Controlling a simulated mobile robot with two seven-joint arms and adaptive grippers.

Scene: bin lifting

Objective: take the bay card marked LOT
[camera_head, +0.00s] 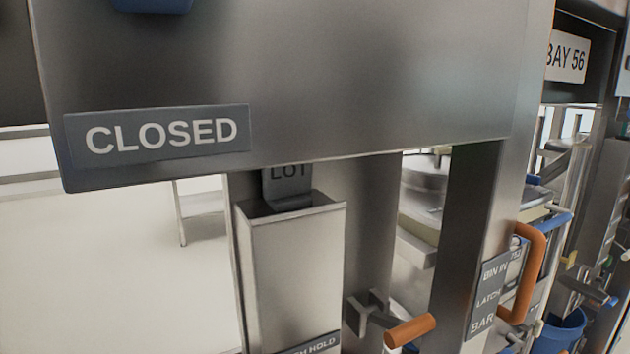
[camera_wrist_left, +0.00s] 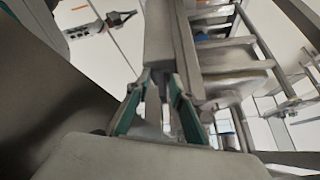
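The LOT card (camera_head: 288,188) is a dark grey tab in the head view. It stands upright in the open top of a narrow metal holder (camera_head: 297,260), and the CLOSED panel's lower edge cuts across its top. Neither of my grippers shows in the head view. In the left wrist view my left gripper (camera_wrist_left: 162,76) has its two teal-padded fingers apart, on either side of a grey metal surface. I see no card between them. Whether the fingers touch that metal is unclear. My right gripper cannot be made out.
A wide metal panel with a CLOSED sign (camera_head: 157,138) hangs in front of and above the holder. Orange handles (camera_head: 410,330) and a BIN IN / LATCH / BAR label (camera_head: 489,297) are at right. A BAY 56 sign (camera_head: 567,57) is farther right. Pale floor lies left.

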